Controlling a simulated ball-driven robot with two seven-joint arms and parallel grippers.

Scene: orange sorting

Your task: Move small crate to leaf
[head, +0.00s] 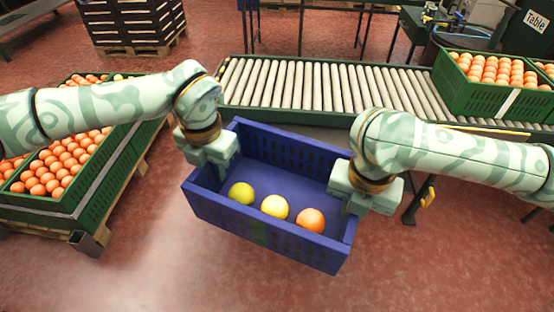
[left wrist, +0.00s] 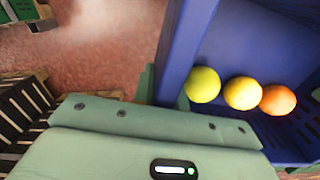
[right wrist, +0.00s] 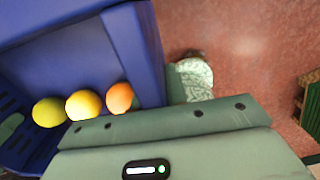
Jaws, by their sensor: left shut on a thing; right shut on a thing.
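The small blue crate (head: 285,243) hangs over the red floor, roughly level, between my two arms. Inside lie a yellow-green fruit (head: 241,193), a yellow fruit (head: 275,206) and an orange (head: 310,219) in a row. My left gripper (head: 213,164) is shut on the crate's left end wall. My right gripper (head: 347,196) is shut on its right end wall. The crate wall also shows in the left wrist view (left wrist: 187,42) and in the right wrist view (right wrist: 138,45). The fingertips are mostly hidden. I cannot clearly pick out the leaf.
A roller conveyor (head: 320,88) runs behind the crate. A green crate of oranges (head: 484,98) stands on its right end. Large green crates of oranges (head: 110,165) stand on a pallet at left. Dark stacked crates (head: 130,22) are at the back. The front floor is clear.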

